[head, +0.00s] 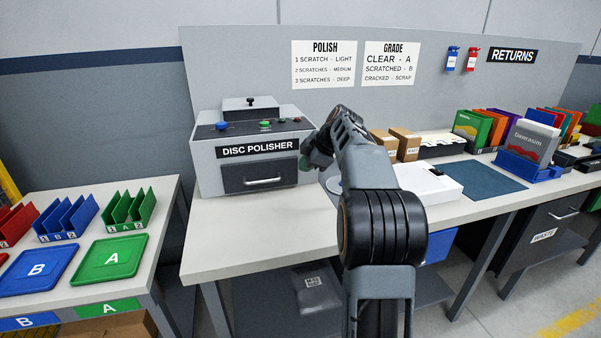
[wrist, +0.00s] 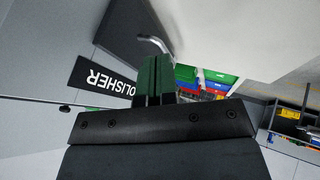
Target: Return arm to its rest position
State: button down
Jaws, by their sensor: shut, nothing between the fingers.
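My arm rises in the middle of the head view and bends left. My gripper (head: 312,160) hangs at its end, partly hidden by the arm links, in front of the right side of the disc polisher (head: 225,175). In the wrist view my gripper's green fingers (wrist: 155,75) lie together, shut and empty. The polisher's label and metal drawer handle (wrist: 153,42) show just beyond them. I cannot tell from these views how wide the gap to the polisher is. The polisher's drawer (head: 262,178) looks closed in the head view.
The workbench (head: 240,240) is clear in front of the polisher. A white box (head: 430,182) and a dark mat (head: 475,180) lie right of my arm. At left, a side table holds a blue tray (head: 40,270), a green tray (head: 110,257) and slotted racks.

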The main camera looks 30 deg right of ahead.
jog(key=s+f+m, duration=0.1)
jog(key=m, duration=0.2)
jog(key=s+f+m+g, duration=0.1)
jog(key=m, duration=0.2)
jog(key=s+d+f+m+h, duration=0.1)
jog(key=f+m, duration=0.1)
jog(key=shift+s+d+f+m+p, duration=0.1)
jog(key=shift+s+m+p, duration=0.3)
jog(key=s+a+m+g+p, duration=0.1)
jog(key=s+a+m, duration=0.1)
jog(key=s, duration=0.1)
jog(key=s+a+m+h+p, duration=0.1)
jog(key=s+a+m+p, duration=0.1)
jog(key=s+a, duration=0.1)
jog(key=shift+f+m+g, duration=0.1)
jog(key=shift+m+g, duration=0.2)
jog(key=shift+g, duration=0.1)
jog(key=s+a+r+p, duration=0.3)
jog(key=s+a+p, duration=0.3)
jog(key=s+a, duration=0.1)
jog(key=s+a+r+h+p, duration=0.1)
jog(key=s+a+r+p, duration=0.3)
jog(key=s, duration=0.6)
jog(key=a+p, duration=0.2)
jog(key=a, duration=0.1)
jog(key=shift+s+a+m, duration=0.25)
jog(key=shift+m, duration=0.15)
